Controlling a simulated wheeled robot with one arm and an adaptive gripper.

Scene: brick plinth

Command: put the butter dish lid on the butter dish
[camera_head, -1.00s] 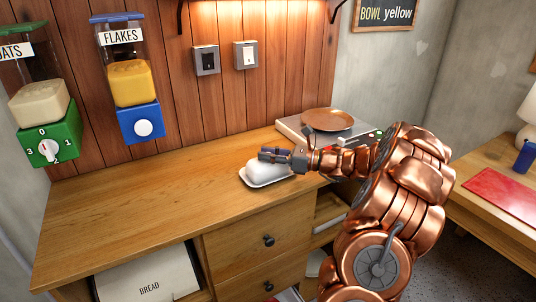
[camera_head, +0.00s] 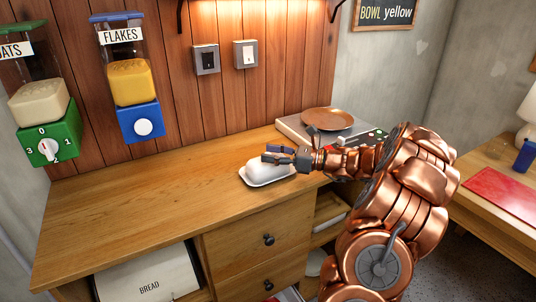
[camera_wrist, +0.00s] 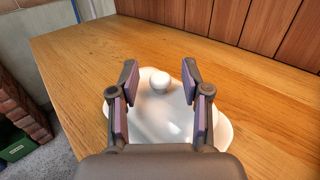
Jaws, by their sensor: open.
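The white butter dish lid (camera_wrist: 160,118) sits on the white butter dish (camera_head: 268,184), whose rim shows around its lower edge. The lid also shows in the head view (camera_head: 262,171), near the right end of the wooden counter. A round white knob (camera_wrist: 160,81) tops the lid. My gripper (camera_wrist: 159,75) is open, with one finger on each side of the knob and a gap to both. In the head view my gripper (camera_head: 270,155) is level with the lid's top, partly hiding it.
The wooden counter (camera_head: 130,200) is clear to the left. A scale-like appliance with a copper plate (camera_head: 328,119) stands behind my arm. Dispensers for flakes (camera_head: 130,85) and oats (camera_head: 42,105) hang on the wall. A bread bin (camera_head: 150,283) is below.

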